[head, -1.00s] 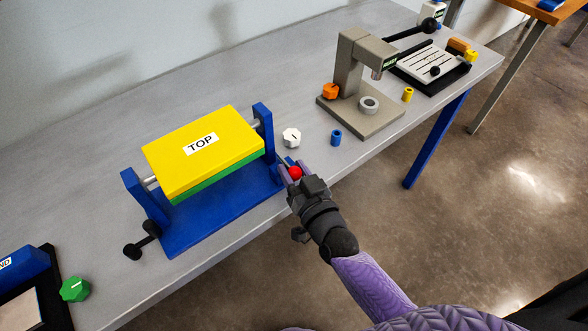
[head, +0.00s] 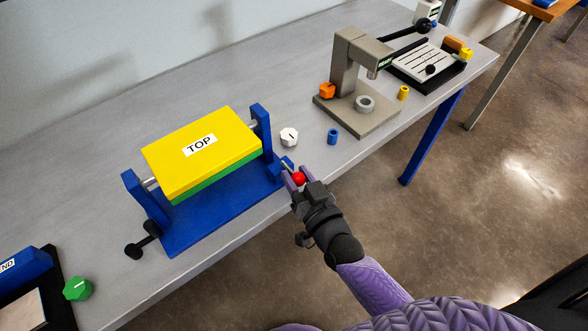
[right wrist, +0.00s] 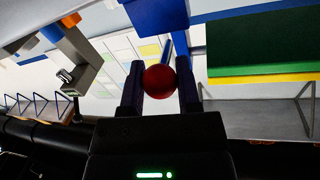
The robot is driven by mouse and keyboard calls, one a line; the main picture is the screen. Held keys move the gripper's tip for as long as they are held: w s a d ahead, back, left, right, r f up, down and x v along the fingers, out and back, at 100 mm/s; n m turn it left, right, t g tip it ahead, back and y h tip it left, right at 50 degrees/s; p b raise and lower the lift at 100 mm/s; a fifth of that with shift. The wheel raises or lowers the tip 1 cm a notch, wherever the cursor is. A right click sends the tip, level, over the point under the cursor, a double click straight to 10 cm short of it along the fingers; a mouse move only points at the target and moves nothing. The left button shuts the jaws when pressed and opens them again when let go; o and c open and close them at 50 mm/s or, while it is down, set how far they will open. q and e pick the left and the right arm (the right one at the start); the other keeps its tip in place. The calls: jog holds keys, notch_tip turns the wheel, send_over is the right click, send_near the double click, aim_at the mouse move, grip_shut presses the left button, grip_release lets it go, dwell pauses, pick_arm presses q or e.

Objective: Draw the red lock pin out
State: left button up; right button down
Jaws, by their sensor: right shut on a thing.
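The red ball knob of the lock pin (head: 299,179) sits between the fingertips of my right gripper (head: 298,177), which is shut on it. In the right wrist view the red knob (right wrist: 159,81) is held between both fingers. A thin shank runs from the knob toward the blue stand (head: 215,212); I cannot tell whether its tip is inside the stand. The stand carries a yellow-over-green block labelled TOP (head: 228,145) on a grey shaft between two uprights. My left gripper is not in view.
A white knob (head: 289,137) and a blue cylinder (head: 332,136) stand close behind my right gripper. A grey press (head: 350,80) stands farther right. A green knob (head: 77,288) is at front left. Open floor lies in front of the bench edge.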

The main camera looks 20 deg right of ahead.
jog(key=shift+c, duration=1.5)
grip_release()
jog(key=s+d+p, duration=0.1)
jog(key=s, duration=0.8)
jog(key=shift+s+d, duration=0.25)
jog(key=shift+s, duration=0.15)
jog(key=s+f+n+g, duration=0.1)
jog(key=s+f+g, duration=0.15)
jog(key=f, duration=0.45)
jog(key=s+f+g, duration=0.2)
jog(key=f+g, duration=0.1)
jog(key=f, duration=0.4)
jog(key=s+d+f+n+g+h, duration=0.1)
jog(key=s+d+f+g, duration=0.1)
jog(key=s+f+g, duration=0.4)
jog(key=s+d+f+n+g+h, duration=0.1)
jog(key=s+d+f+g+h, duration=0.1)
jog(key=s+f+g, duration=0.3)
jog(key=s+f, duration=0.4)
jog(key=s, duration=0.6)
jog(key=shift+s+d+f+g+b, duration=0.2)
jog(key=shift+s+f+g+b, duration=0.1)
jog(key=shift+f+g, duration=0.1)
